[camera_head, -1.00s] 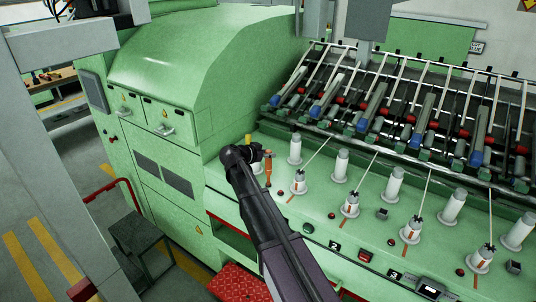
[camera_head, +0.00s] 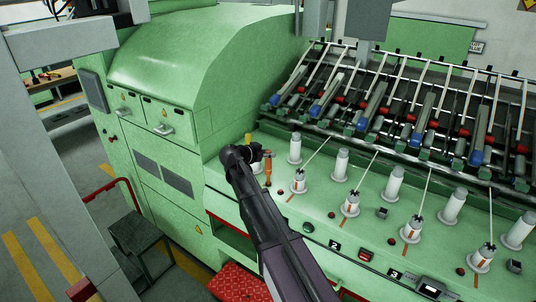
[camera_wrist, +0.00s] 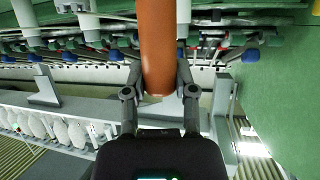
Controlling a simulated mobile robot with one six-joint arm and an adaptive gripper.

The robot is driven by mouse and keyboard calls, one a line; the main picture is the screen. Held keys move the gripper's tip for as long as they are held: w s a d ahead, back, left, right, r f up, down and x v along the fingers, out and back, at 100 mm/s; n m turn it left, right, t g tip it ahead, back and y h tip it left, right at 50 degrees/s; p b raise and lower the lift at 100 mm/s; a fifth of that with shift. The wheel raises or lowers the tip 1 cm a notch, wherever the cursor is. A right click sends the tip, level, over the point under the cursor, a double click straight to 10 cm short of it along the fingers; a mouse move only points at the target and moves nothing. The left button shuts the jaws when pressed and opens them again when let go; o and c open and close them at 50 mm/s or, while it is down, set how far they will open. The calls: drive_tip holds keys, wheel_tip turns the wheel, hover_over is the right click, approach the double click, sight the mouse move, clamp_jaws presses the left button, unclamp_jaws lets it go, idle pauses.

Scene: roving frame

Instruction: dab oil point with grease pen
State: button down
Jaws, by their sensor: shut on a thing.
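The grease pen (camera_wrist: 158,45) is an orange-brown cylinder with a rounded end. In the wrist view it stands between my two fingers, and its upper part runs out of the picture. My gripper (camera_wrist: 158,80) is shut on it. In the head view my gripper (camera_head: 262,155) is small and dark above the left end of the green machine's bobbin deck, with the orange pen (camera_head: 268,172) upright beside it. A small yellow piece (camera_head: 248,138) shows just behind the gripper; I cannot tell what it is. I cannot make out the oil point.
White bobbins (camera_head: 340,165) stand in rows on the green deck, right of my gripper. Rollers with red and blue parts (camera_head: 375,105) rise behind them. A tall green housing (camera_head: 190,75) stands to the left. A dark step stool (camera_head: 140,240) is on the floor.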

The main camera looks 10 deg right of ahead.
drive_tip(key=shift+r, duration=0.1)
drive_tip(key=shift+r+p, duration=1.7)
drive_tip(key=shift+p, duration=0.05)
drive_tip(key=shift+f, duration=0.2)
drive_tip(key=shift+f+b, duration=1.4)
drive_tip(key=shift+b, duration=0.2)
drive_tip(key=shift+f, duration=0.2)
drive_tip(key=shift+r, duration=0.1)
drive_tip(key=shift+r+p, duration=1.6)
drive_tip(key=shift+r, duration=0.1)
drive_tip(key=shift+f, duration=0.15)
